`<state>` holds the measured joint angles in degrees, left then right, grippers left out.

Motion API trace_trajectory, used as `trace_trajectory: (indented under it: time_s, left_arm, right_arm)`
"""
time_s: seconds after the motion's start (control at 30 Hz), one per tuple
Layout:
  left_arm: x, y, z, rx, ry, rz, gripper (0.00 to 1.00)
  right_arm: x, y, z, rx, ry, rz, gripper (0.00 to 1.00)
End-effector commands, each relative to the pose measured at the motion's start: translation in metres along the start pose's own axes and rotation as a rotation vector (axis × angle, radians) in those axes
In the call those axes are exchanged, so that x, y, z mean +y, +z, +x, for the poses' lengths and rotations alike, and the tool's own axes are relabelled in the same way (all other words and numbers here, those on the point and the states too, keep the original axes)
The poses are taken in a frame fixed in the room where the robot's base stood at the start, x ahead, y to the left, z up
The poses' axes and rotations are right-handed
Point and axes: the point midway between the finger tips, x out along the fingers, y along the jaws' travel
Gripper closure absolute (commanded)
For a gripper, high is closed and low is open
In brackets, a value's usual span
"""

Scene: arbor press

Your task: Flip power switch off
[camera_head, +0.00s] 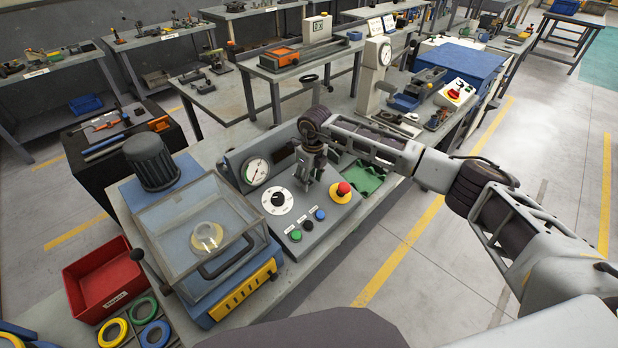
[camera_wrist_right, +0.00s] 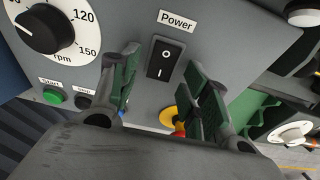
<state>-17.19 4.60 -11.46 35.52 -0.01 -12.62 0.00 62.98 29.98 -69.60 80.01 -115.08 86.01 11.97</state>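The power switch (camera_wrist_right: 164,58) is a black rocker with O and I marks, under a white "Power" label (camera_wrist_right: 177,20) on the grey control panel (camera_head: 325,212). In the wrist view it lies between the fingertips of my right gripper (camera_wrist_right: 158,78), which is open and empty. I cannot tell which side of the rocker is pressed. In the head view my right gripper (camera_head: 305,180) points down at the panel and hides the switch. I cannot tell whether the fingers touch the panel. My left gripper is not in view.
Beside the switch are the rpm knob (camera_wrist_right: 45,30), a green start button (camera_head: 296,236), a blue button (camera_head: 320,214) and a red emergency stop (camera_head: 342,190). A clear-lidded machine (camera_head: 190,215) stands to the left, a green tray (camera_head: 362,180) to the right.

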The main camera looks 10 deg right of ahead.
Motion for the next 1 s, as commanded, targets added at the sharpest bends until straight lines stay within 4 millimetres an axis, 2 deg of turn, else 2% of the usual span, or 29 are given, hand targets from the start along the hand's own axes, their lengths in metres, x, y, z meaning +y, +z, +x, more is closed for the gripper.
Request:
trace_trajectory:
  time_s: [0.27,0.47,1.0]
  left_arm:
    - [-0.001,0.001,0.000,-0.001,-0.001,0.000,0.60]
    - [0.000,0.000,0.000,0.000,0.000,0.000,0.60]
    - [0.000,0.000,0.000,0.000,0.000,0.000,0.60]
  right_arm:
    - [0.000,0.000,-0.003,-0.001,0.000,0.000,0.54]
    - [-0.001,0.000,-0.016,-0.001,0.000,0.001,0.54]
    - [-0.001,0.001,-0.092,-0.003,-0.001,0.000,0.54]
